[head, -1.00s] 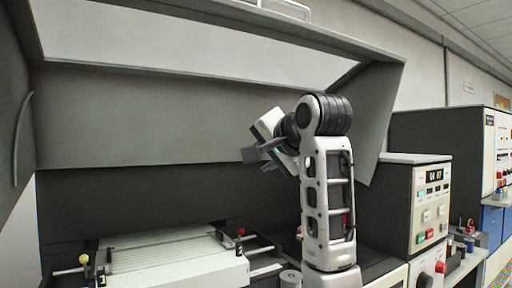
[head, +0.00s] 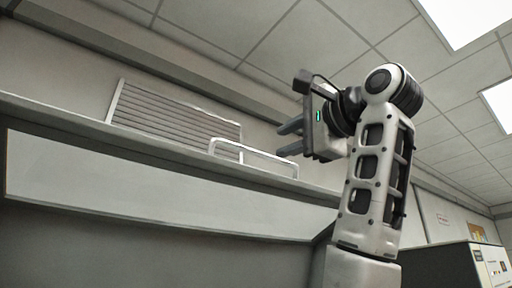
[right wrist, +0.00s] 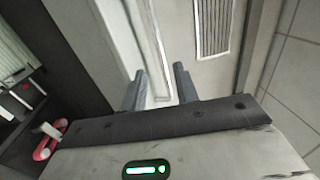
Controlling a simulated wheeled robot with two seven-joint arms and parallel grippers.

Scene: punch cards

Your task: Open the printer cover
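The printer cover (head: 150,180) is a large grey panel crossing the head view, raised above the printer. A pale metal bar handle (head: 255,153) stands on its upper edge. My right gripper (head: 283,140) is just above the handle's right end, fingers pointing left and apart. In the right wrist view the handle (right wrist: 157,55) runs up from between the two dark fingertips (right wrist: 156,80); the fingers do not close on it, and I cannot tell whether either touches it. My left gripper is out of view.
A slatted wall vent (head: 175,118) is behind the cover. A control cabinet (head: 460,265) stands at the lower right. The space above the cover is clear up to the ceiling.

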